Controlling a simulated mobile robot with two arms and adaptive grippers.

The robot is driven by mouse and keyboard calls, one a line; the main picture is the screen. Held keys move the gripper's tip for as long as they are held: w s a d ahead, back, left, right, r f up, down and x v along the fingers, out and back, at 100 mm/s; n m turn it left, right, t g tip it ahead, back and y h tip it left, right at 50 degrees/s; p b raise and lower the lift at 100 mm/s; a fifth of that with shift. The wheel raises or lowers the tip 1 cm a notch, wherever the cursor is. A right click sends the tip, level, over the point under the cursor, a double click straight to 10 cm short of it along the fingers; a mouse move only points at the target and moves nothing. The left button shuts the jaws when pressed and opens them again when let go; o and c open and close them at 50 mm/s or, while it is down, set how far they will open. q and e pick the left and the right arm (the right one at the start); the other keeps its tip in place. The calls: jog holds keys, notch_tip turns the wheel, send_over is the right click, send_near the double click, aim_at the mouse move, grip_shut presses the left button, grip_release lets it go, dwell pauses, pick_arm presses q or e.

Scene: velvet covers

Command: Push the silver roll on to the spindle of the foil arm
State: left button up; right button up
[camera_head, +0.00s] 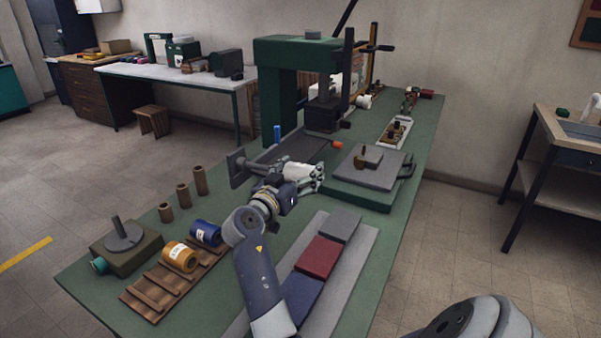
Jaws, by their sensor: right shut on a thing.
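My right gripper (312,180) is over the middle of the green workbench, beside the green press. It is shut on a pale, silvery thing (297,170) that looks like the silver roll; the fingers and wrist partly cover it. A dark grey bracket with an upright plate (238,167), which looks like part of the foil arm, stands just left of the gripper. I cannot make out the spindle, nor whether the roll touches it. My left gripper is not in view.
A gold roll (179,257) and a blue roll (205,234) lie on a slatted wooden rack (150,300). The green press (275,75) rises behind the gripper. A grey plate on a green base (350,190) lies to the right. Red, blue and grey blocks (319,257) lie in front.

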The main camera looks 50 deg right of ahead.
pick_arm(q)
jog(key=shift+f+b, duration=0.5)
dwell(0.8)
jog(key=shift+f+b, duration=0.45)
jog(key=shift+b, duration=0.05)
dwell(0.4)
